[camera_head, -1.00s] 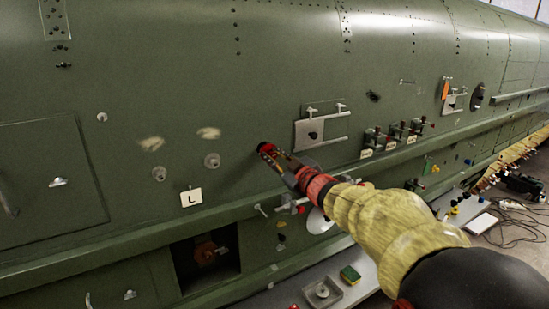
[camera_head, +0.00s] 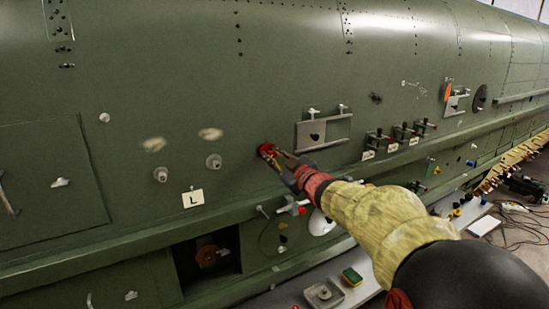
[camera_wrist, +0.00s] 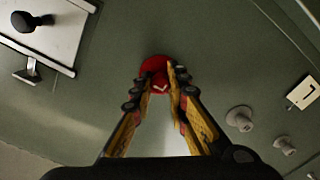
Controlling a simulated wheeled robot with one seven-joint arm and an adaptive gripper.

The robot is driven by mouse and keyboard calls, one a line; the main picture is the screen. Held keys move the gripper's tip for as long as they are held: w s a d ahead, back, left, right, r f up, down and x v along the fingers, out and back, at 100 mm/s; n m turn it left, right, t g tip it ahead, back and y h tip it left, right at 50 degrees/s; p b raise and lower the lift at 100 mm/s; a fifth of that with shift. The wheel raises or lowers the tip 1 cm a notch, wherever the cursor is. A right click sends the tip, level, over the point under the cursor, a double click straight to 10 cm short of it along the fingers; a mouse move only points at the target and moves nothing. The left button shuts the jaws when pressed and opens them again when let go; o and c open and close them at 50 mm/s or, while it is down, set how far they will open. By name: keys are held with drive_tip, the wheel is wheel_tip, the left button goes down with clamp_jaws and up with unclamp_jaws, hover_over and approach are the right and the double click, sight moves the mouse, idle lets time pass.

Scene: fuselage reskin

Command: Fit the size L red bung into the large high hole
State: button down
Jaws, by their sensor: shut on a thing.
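The red bung (camera_head: 265,149) is at the green fuselage skin, left of the grey bracket plate. In the wrist view the bung (camera_wrist: 152,68) shows as a round red head with a pale mark on its face. My gripper (camera_head: 274,156) is shut on the bung, and its yellow and black fingers (camera_wrist: 160,86) pinch it in the wrist view. The bung appears to be against the skin. No open hole shows around it; the bung and fingers cover that spot, so I cannot tell how deep it sits.
Two grey round fittings (camera_head: 213,161) and a white "L" tag (camera_head: 193,198) lie to the left. A grey bracket plate (camera_head: 323,131) is close on the right. A ledge (camera_head: 110,241) runs below. A bench with a tray (camera_head: 323,294) stands lower down.

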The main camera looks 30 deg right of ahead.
drive_tip(key=shift+w, duration=0.9)
drive_tip(key=c, duration=1.7)
unclamp_jaws()
drive_tip(key=shift+o, duration=0.2)
drive_tip(key=shift+s, duration=2.5)
